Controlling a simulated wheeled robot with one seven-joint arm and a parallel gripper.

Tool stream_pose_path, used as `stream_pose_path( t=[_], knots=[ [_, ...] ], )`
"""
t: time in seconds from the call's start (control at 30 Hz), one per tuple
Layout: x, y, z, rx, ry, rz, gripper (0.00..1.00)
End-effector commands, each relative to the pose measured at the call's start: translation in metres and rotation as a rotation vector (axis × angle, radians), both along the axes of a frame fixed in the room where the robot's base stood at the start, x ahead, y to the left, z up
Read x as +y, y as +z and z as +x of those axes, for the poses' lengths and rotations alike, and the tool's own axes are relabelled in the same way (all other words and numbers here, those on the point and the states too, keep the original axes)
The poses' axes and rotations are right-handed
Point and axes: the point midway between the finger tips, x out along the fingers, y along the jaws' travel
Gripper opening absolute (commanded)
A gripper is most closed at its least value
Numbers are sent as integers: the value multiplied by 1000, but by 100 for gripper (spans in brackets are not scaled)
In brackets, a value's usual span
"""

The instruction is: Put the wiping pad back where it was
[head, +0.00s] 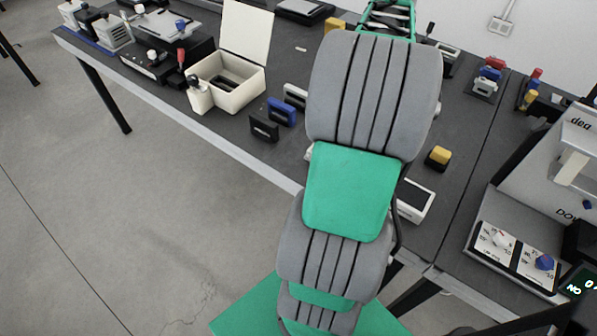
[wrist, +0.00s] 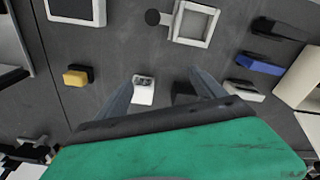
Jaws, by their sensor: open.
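My gripper (wrist: 162,80) is open in the wrist view, its two fingers spread above the dark bench top. A small white block (wrist: 144,90) with a grey top shows between the fingers, close to the left one. A dark block (wrist: 184,92) lies near the right finger, partly hidden by it. Nothing is visibly held. A yellow-and-black block (wrist: 78,75) lies left of the fingers; it also shows in the head view (head: 438,157). I cannot tell for certain which item is the wiping pad. In the head view my arm hides the gripper.
A blue block (wrist: 260,65), a black block (wrist: 268,29) and a white one (wrist: 243,91) lie to the right. A white square frame (wrist: 176,32) lies ahead. An open cream box (head: 258,83) stands on the bench (head: 330,20). A machine (head: 545,190) stands at right.

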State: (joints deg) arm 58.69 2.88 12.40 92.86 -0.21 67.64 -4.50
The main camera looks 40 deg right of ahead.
Motion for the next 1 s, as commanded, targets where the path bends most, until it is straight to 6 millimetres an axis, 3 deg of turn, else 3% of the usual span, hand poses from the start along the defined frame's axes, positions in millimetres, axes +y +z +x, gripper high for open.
stream_pose_path(
  t=[0.03, 0.1, 0.17, 0.2, 0.3, 0.4, 0.5, 0.57, 0.87, 1.0],
  knots=[
    [55, 5, 36, -14, 128, -18, 79],
    [129, 5, 68, -35, 288, -38, 79],
    [192, 2, 81, -58, 426, -51, 79],
    [233, -2, 83, -74, 518, -59, 79],
    [319, -16, 72, -113, 723, -70, 79],
    [372, -31, 52, -145, 869, -73, 79],
    [397, -40, 39, -159, 943, -71, 79],
    [402, -43, 36, -162, 958, -71, 79],
    [401, -43, 36, -160, 957, -70, 79],
    [401, -43, 36, -160, 956, -70, 68]
  ],
)
